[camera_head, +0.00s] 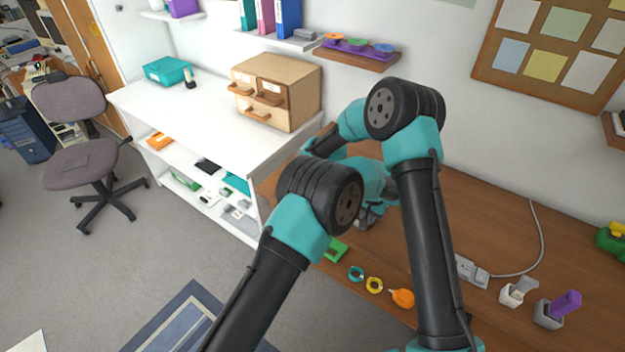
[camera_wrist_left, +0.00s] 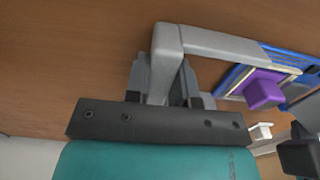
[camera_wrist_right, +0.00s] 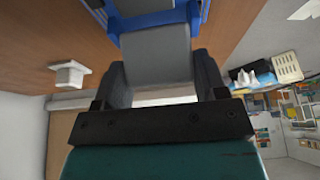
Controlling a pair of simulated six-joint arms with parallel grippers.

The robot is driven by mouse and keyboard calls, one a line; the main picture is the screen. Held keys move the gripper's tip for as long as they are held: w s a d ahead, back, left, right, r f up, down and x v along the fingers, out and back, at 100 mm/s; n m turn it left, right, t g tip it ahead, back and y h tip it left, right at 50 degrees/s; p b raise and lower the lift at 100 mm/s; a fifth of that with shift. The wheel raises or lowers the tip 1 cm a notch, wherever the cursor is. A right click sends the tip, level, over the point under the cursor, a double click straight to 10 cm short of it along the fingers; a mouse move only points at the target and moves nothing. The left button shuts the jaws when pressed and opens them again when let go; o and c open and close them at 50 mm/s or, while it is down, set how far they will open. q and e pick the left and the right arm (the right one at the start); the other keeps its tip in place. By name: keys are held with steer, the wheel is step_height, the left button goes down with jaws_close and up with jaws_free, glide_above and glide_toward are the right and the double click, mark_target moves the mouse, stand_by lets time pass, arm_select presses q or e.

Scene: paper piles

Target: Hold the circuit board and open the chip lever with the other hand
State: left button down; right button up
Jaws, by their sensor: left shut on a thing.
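The circuit board is hidden behind my arms in the head view. In the left wrist view its blue edge (camera_wrist_left: 283,58) shows at the right, with a purple block (camera_wrist_left: 264,90) beside it. A grey, bent lever-like bar (camera_wrist_left: 215,42) runs from the board into my left gripper (camera_wrist_left: 167,75), which is shut on it. In the right wrist view, a blue frame part (camera_wrist_right: 112,22) and a wide grey piece (camera_wrist_right: 158,52) show. The grey piece lies between the spread fingers of my right gripper (camera_wrist_right: 162,75); whether they clamp it is unclear.
The brown desk (camera_head: 490,222) holds a green piece (camera_head: 335,249), small teal (camera_head: 356,273) and yellow (camera_head: 374,285) rings, an orange item (camera_head: 402,298) and a power strip (camera_head: 472,272). A white shelf unit (camera_head: 190,112) with wooden drawers (camera_head: 290,78) stands left.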

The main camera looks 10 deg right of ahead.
steer(key=c, duration=0.4)
steer(key=shift+w+a+f+g+h, duration=0.1)
steer(key=shift+w+a+g+h, duration=0.15)
steer(key=shift+g+h, duration=0.2)
steer(key=shift+c, duration=0.2)
steer(key=o, duration=0.9)
steer(key=v, duration=1.2)
